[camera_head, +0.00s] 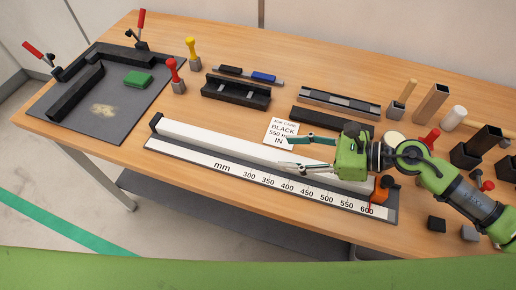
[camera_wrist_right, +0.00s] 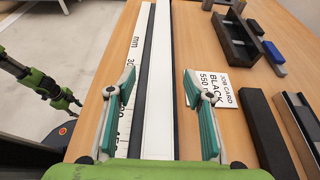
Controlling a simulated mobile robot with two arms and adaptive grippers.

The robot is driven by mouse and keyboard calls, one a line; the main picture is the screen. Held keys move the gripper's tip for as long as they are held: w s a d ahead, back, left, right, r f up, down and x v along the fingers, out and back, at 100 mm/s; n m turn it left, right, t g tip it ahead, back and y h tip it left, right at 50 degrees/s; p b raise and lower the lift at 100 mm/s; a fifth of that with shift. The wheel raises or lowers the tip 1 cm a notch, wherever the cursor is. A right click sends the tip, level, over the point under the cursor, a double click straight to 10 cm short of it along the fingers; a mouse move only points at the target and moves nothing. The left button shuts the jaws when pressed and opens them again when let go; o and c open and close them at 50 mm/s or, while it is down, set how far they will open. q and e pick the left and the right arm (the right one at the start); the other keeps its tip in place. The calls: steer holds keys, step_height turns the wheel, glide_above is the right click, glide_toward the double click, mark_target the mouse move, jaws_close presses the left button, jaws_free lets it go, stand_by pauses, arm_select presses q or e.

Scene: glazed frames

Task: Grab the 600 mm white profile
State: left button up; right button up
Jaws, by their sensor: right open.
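A long white profile (camera_head: 235,145) lies along the back of the measuring rule (camera_head: 214,161), from a black end stop (camera_head: 157,122) at the left to near an orange clamp (camera_head: 379,194) by the 600 mark. My right gripper (camera_head: 296,151) is open above its middle to right part, which the gripper partly covers. In the right wrist view the white profile (camera_wrist_right: 159,85) runs between the two open, green-padded fingers (camera_wrist_right: 158,88), with space on both sides. My left arm (camera_wrist_right: 35,80) shows at the left of the right wrist view; its gripper is too small to read.
A job card (camera_head: 283,131) reading black 550 mm lies behind the profile. Black bars and a black tray (camera_head: 236,92) lie farther back. A dark mat (camera_head: 110,113) with a black corner fixture is at the left. Several tools and blocks crowd the right.

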mark_target(257, 150)
steer(key=x, duration=0.3)
steer(key=shift+p, duration=0.4)
steer(key=shift+w+a+p, duration=0.1)
steer(key=shift+a+p, duration=0.2)
steer(key=shift+a, duration=0.1)
steer(key=p+x, duration=0.2)
steer(key=x, duration=0.2)
steer(key=shift+w+f, duration=0.1)
steer(key=shift+w, duration=0.05)
steer(key=shift+a+f, duration=0.2)
steer(key=shift+a, duration=0.05)
steer(key=shift+c, duration=0.3)
jaws_close()
steer(key=shift+w+r, duration=0.1)
